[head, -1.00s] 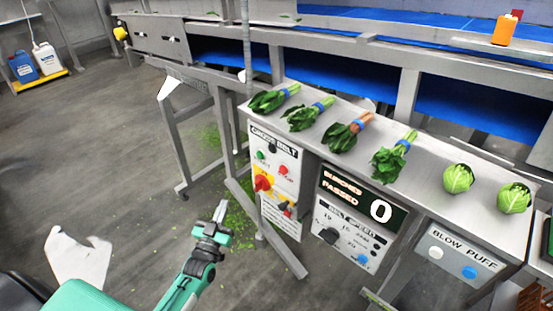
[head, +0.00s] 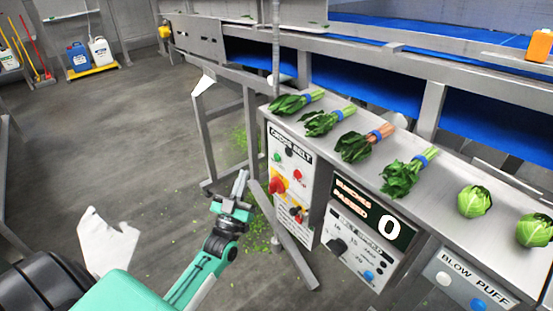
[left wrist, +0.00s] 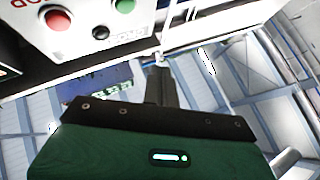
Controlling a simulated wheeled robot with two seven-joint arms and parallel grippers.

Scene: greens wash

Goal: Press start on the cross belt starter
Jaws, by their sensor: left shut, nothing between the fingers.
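The cross belt starter (head: 305,207) is a white panel on the left end of the bench front. It has a green button (head: 277,157) on the left, a red button (head: 298,175) on the right, a black knob (head: 289,152) above and a red switch on yellow (head: 278,185) below. In the left wrist view its green button (left wrist: 124,6) and red button (left wrist: 58,19) show upside down at the top left. My left gripper (head: 243,175) is shut and empty, left of the panel and apart from it; its fingers (left wrist: 158,68) point up in the wrist view. My right gripper is not in view.
A steel bench (head: 450,195) above holds bunched greens and two round cabbages. A belt speed panel (head: 360,245) and a blow puff box (head: 470,280) are to the right. Steel frame legs (head: 212,150) stand behind my gripper. The floor at left is open.

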